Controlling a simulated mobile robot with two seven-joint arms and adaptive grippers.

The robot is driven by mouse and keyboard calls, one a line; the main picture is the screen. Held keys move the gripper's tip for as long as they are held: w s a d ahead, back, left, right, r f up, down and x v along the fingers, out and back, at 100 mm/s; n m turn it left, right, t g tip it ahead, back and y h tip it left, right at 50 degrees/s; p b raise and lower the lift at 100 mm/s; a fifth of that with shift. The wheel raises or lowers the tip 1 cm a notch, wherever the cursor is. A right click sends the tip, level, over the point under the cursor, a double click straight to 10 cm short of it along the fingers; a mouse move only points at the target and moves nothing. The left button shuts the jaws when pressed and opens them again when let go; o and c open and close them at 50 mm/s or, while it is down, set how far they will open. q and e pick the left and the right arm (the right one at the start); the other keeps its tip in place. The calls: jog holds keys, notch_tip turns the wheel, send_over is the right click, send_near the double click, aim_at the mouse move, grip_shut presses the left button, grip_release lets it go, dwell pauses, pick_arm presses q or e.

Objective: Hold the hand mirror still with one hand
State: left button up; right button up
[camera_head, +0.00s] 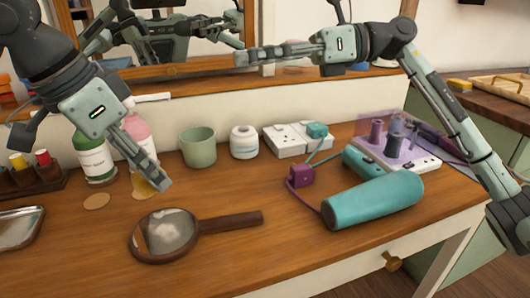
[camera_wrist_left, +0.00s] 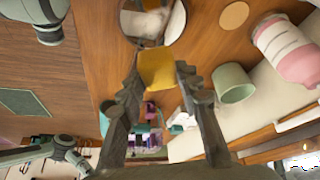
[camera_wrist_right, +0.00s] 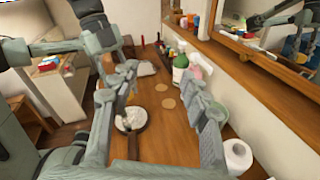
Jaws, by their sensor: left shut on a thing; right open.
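The hand mirror (camera_head: 168,236) lies flat on the wooden dressing table, with its handle (camera_head: 232,221) to the right. It also shows in the left wrist view (camera_wrist_left: 150,24) and the right wrist view (camera_wrist_right: 130,118). My left gripper (camera_head: 154,178) is shut on a small yellow pad (camera_wrist_left: 157,70), above the table and behind the mirror. In the head view the fingers partly hide the pad (camera_head: 143,188). My right gripper (camera_head: 244,57) is open and empty, high above the back of the table and apart from the mirror.
A teal cylinder (camera_head: 374,199) lies right of the handle. A wall mirror (camera_head: 160,35) is behind.

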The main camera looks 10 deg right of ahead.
jog(key=s+a+f+n+g+h, duration=0.25)
jog(key=s+a+f+h, duration=0.2)
jog(key=f, duration=0.25)
jog(key=n+h, duration=0.2)
jog(key=h, duration=0.5)
send_near(237, 217)
jog(key=x, duration=0.8)
jog(key=shift+a+f, duration=0.1)
jog(key=shift+f, duration=0.1)
grip_shut()
